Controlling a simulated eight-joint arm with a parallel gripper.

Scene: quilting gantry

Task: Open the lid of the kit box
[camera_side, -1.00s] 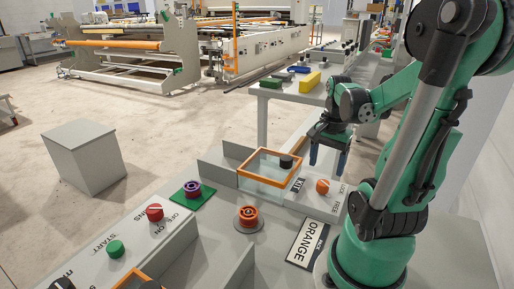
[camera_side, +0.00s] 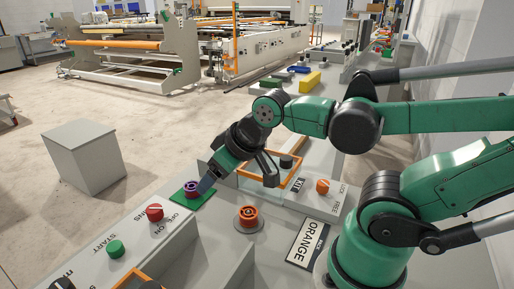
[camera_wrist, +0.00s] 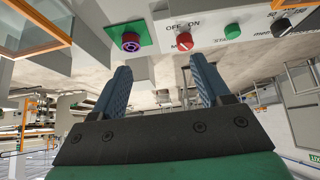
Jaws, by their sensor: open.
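The kit box is a clear-walled box with an orange-framed lid (camera_side: 293,174), beside the KIT label (camera_side: 298,185) in the side view. The lid lies flat and closed, with a black knob (camera_side: 287,163) showing inside its frame outline.
An orange ring-shaped knob (camera_side: 248,214) stands in front of the box, and an orange knob (camera_side: 322,186) by the LOCK and FREE labels. A grey upright panel (camera_side: 232,270) divides the bench.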

